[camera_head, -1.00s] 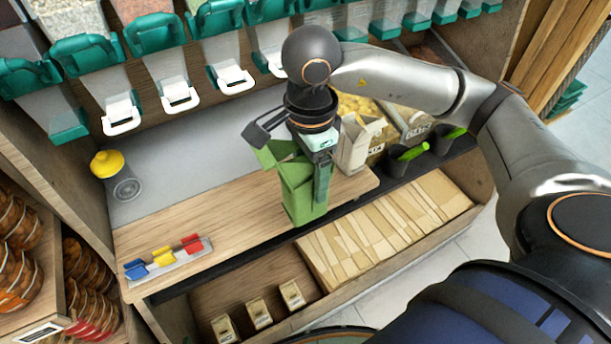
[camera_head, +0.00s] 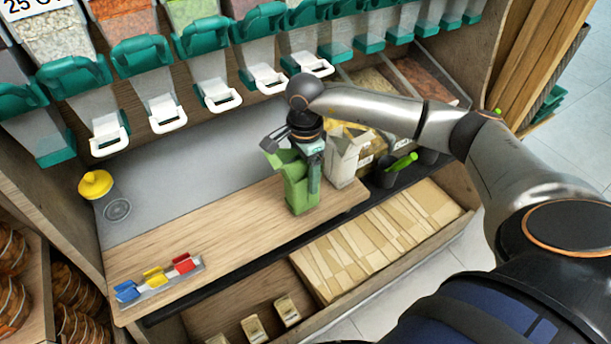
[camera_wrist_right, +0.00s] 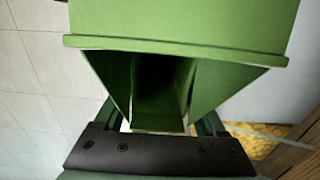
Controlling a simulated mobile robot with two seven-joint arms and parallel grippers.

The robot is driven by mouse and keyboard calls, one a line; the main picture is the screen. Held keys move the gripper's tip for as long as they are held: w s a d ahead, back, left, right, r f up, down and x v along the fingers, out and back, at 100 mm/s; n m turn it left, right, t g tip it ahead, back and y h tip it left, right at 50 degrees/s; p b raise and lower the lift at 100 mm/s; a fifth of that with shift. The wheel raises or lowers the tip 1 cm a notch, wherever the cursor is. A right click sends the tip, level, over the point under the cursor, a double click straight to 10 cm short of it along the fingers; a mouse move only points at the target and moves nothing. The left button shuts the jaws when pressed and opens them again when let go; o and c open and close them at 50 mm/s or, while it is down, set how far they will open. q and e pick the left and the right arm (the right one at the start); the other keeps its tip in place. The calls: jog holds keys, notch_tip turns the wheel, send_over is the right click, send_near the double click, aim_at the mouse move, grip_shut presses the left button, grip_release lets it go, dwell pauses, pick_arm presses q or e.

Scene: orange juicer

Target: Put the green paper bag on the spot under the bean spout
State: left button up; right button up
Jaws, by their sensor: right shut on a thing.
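The green paper bag (camera_head: 299,192) is upright with its top open. My right gripper (camera_head: 303,165) is shut on its upper part, one finger down its right side. Whether the bag's base touches the wooden counter or hangs just above it, I cannot tell. In the right wrist view the green bag (camera_wrist_right: 180,25) fills the upper middle, and its dark inside shows. A row of dispensers with white spouts (camera_head: 220,95) runs along the back. The grey strip (camera_head: 200,165) lies below them, left of and behind the bag. My left gripper is not in view.
A white paper bag (camera_head: 345,155) stands close right of the green bag. A black cup with a green scoop (camera_head: 392,174) is farther right. Coloured clips (camera_head: 155,278) lie at the front left. A yellow-topped item (camera_head: 95,184) is at the far left. The middle of the wooden counter (camera_head: 220,225) is clear.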

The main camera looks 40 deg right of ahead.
jog(key=shift+f, duration=0.6)
jog(key=shift+f, duration=0.15)
jog(key=o, duration=1.2)
jog(key=shift+o, duration=0.2)
